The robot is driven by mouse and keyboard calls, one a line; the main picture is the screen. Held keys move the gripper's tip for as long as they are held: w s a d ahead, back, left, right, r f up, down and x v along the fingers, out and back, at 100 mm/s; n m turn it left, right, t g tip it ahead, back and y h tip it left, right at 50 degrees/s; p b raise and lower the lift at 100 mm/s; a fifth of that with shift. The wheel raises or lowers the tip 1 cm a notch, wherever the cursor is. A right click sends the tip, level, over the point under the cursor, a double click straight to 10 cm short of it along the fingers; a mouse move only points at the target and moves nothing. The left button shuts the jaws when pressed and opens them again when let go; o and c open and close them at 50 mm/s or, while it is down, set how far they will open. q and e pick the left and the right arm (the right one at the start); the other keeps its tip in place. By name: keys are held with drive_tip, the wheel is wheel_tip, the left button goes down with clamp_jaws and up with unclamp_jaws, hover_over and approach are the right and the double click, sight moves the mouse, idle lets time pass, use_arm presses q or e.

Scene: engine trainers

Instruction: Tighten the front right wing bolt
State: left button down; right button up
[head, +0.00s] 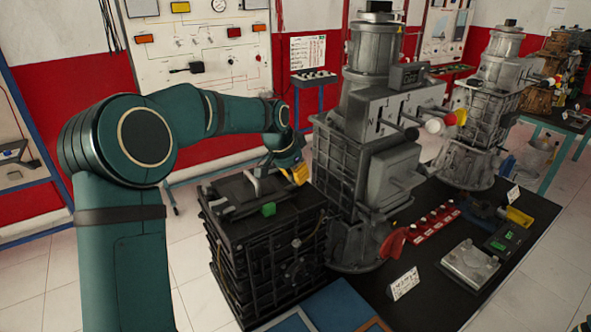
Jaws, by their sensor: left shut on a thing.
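A black ribbed engine block (262,262) stands left of the tall grey engine. A small green piece (268,209) sits on its top near the front edge. My left arm reaches in from the left, and my left gripper (293,166) points down over the right side of the block's top. It is shut on a small yellow part (300,175) there. The fingertips are small and partly hidden, and I cannot tell for sure whether this part is the front right wing bolt.
A tall grey engine (365,150) stands close to the right of my left gripper. The black table (430,295) holds a red strip (432,223), a white card (403,283) and a metal plate (469,266). A wall panel (205,50) is behind.

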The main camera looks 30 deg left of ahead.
use_arm(q)
drive_tip(key=shift+f+m, duration=0.15)
drive_tip(key=shift+m, duration=0.55)
drive_tip(key=shift+h+p, duration=0.3)
drive_tip(key=shift+p, duration=0.05)
drive_tip(key=c, duration=0.9)
unclamp_jaws()
drive_tip(key=shift+c, duration=0.2)
drive_tip(key=shift+s+a+r, duration=0.1)
drive_tip(key=shift+r, duration=0.4)
drive_tip(key=v, duration=1.1)
